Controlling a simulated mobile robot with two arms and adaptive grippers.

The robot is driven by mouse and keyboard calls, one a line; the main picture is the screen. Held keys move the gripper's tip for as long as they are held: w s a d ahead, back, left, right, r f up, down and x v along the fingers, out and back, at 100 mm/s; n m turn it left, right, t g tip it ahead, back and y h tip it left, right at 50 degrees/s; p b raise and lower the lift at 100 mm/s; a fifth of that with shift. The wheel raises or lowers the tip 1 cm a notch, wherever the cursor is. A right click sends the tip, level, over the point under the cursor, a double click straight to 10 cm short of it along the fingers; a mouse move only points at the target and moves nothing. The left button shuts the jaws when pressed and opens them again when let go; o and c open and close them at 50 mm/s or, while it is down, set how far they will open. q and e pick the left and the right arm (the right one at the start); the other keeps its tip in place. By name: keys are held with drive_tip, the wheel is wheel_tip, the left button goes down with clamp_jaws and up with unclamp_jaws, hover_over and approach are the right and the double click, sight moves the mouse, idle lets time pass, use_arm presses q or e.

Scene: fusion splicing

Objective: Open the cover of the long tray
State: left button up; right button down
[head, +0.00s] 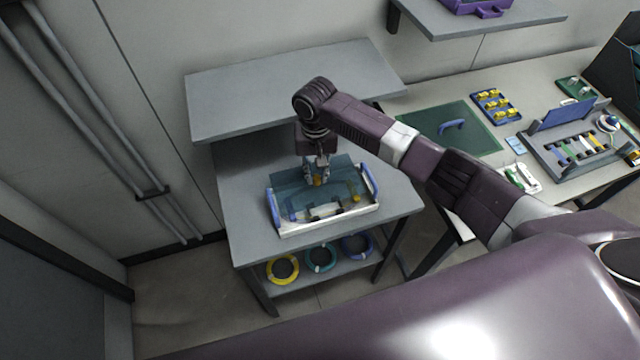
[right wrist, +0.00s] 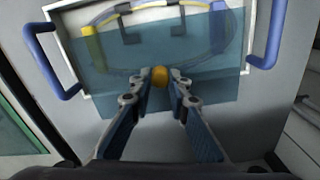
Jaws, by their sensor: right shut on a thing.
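The long tray (head: 330,221) is white with blue side handles and sits on the grey side table. Its see-through blue cover (head: 290,185) stands tilted up from the tray in the head view; in the right wrist view the cover (right wrist: 115,80) reaches past the tray's edge. Fingertips (right wrist: 160,82) are on both sides of the knob. A yellow line and dark clips show inside the tray. My left gripper is not in view.
A grey shelf (head: 280,85) is above and behind the tray. Yellow, teal and blue coils (head: 283,268) lie on the lower shelf. To the right, a workbench holds a green mat (head: 430,120), a yellow-filled blue rack (head: 495,105) and a splicing tray (head: 575,145).

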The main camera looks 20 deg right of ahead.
sight(316, 177)
drive_tip(key=c, duration=1.8)
unclamp_jaws()
drive_tip(key=shift+a, duration=0.1)
wheel_tip(316, 177, up, 12)
